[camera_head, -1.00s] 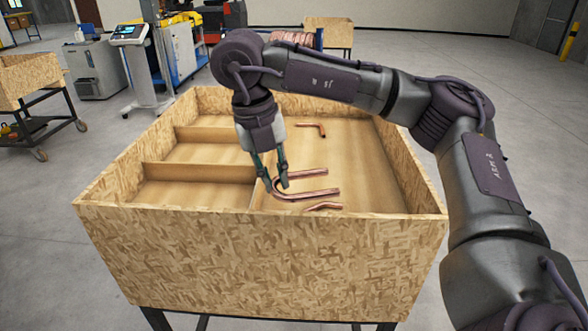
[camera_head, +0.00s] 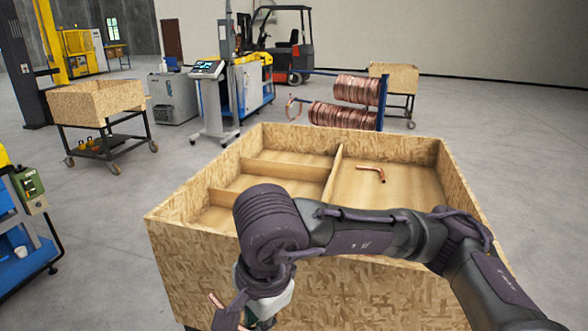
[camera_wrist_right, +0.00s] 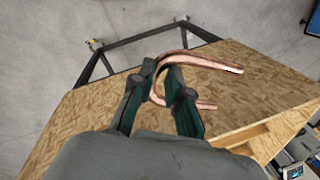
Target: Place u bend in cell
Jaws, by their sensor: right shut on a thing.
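The copper U bend is held in my right gripper (camera_wrist_right: 163,88). In the wrist view the U bend (camera_wrist_right: 200,62) has its curve between the fingertips and its two legs pointing right. In the head view only a bit of copper (camera_head: 216,301) shows beside the right gripper (camera_head: 243,319), low in front of the box. The wooden box (camera_head: 385,292) has several cells on its left, split by dividers (camera_head: 290,170), and a large compartment on its right. My right arm hides the front cell in part and much of the large compartment. My left gripper is out of view.
A copper elbow (camera_head: 372,171) lies in the back of the large compartment. Box walls and dividers stand up around the cells. Copper coils (camera_head: 342,116) on a rack and a wheeled crate (camera_head: 97,100) stand behind. The floor left of the box is open.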

